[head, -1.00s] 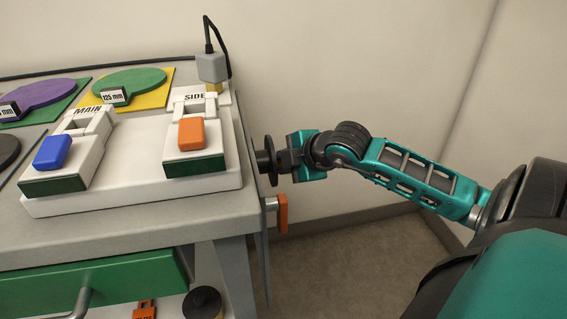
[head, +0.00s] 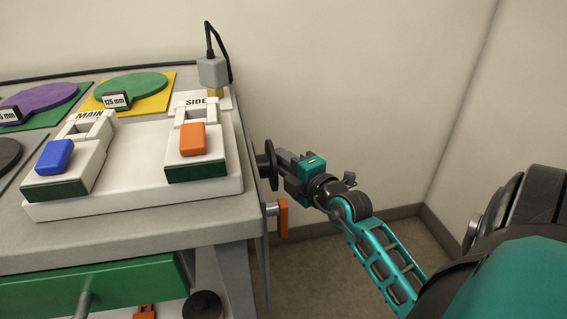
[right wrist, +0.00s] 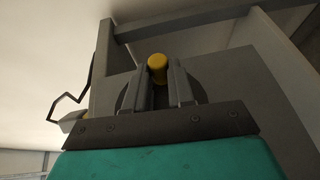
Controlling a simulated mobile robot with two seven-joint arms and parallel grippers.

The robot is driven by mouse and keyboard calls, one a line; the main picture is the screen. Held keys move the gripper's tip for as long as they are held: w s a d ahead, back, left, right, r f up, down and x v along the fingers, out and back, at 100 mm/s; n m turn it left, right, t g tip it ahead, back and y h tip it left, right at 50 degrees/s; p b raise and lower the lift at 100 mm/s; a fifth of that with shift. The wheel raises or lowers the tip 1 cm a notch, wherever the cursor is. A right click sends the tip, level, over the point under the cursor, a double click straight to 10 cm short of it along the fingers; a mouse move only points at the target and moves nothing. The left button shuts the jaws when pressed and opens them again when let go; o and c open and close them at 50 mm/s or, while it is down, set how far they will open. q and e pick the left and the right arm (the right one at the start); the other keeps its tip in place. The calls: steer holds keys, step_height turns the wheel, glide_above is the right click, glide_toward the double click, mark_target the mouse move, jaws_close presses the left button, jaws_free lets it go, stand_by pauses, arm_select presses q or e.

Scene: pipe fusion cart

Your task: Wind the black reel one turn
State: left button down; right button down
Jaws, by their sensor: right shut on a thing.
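The black reel (head: 265,164) is on the right side of the cart, seen nearly edge-on in the head view. My right gripper (head: 279,159) is at its outer face. My left gripper is not in view.
An orange handle (head: 283,217) sticks out from the cart side just below the reel. The white base (head: 140,200) on the cart top carries the MAIN and SIDE clamps. A grey plug (head: 213,72) with a black cable stands behind. Free floor lies right of the cart, before the wall.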

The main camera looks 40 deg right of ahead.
steer(key=shift+d+r+n+t, duration=0.1)
steer(key=shift+d+n+t, duration=0.15)
steer(key=shift+n+t, duration=0.25)
steer(key=shift+t+h, duration=0.3)
steer(key=c, duration=1.1)
jaws_free()
steer(key=shift+s+d, duration=0.1)
steer(key=shift+s, duration=0.05)
steer(key=shift+o, duration=0.7)
